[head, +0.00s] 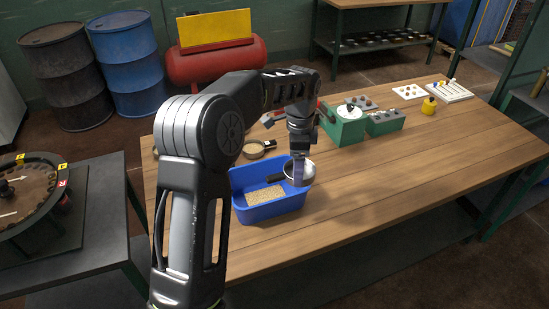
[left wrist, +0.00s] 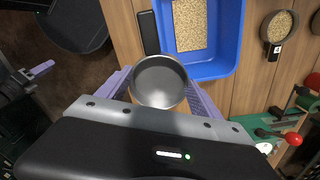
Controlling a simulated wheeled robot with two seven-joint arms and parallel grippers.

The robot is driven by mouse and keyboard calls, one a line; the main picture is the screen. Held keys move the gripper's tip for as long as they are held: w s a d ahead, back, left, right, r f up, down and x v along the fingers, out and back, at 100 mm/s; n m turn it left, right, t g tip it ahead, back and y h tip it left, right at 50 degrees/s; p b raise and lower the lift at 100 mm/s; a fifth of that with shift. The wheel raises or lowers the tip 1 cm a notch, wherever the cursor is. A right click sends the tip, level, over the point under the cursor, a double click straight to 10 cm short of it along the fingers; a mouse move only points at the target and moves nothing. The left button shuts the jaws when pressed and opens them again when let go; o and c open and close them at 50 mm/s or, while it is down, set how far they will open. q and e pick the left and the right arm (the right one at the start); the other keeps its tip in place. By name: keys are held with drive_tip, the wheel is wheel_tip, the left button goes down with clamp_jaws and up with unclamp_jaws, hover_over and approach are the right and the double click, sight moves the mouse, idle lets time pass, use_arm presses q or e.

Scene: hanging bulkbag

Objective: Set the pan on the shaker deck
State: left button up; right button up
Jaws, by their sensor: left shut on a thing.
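My left gripper (head: 299,175) is shut on a small round metal pan (head: 303,174). The pan is held by its bowl, at the right side of the blue bin in the head view, its dark handle (head: 277,178) reaching left over the bin. In the left wrist view the pan (left wrist: 159,84) sits between the fingers, and its inside looks grey and empty. A green machine (head: 341,130) with a round pale disc (head: 349,112) on top stands behind and right of the pan; I cannot tell surely that this disc is the shaker deck. My right gripper is not in view.
The blue bin (head: 286,206) holds pale grain. A second pan with grain (head: 253,151) lies behind it. A yellow weight (head: 429,106) and white trays (head: 451,92) stand at the far right. The table's front right (head: 400,180) is clear. A round dial table (head: 30,210) is at left.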

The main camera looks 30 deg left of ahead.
use_arm(q)
drive_tip(key=s+d+n+b, duration=0.2)
drive_tip(key=s+d+n, duration=0.1)
drive_tip(key=d+n, duration=0.8)
drive_tip(key=shift+s+d+n, duration=0.25)
drive_tip(key=shift+d+n, duration=0.05)
drive_tip(key=shift+d, duration=0.4)
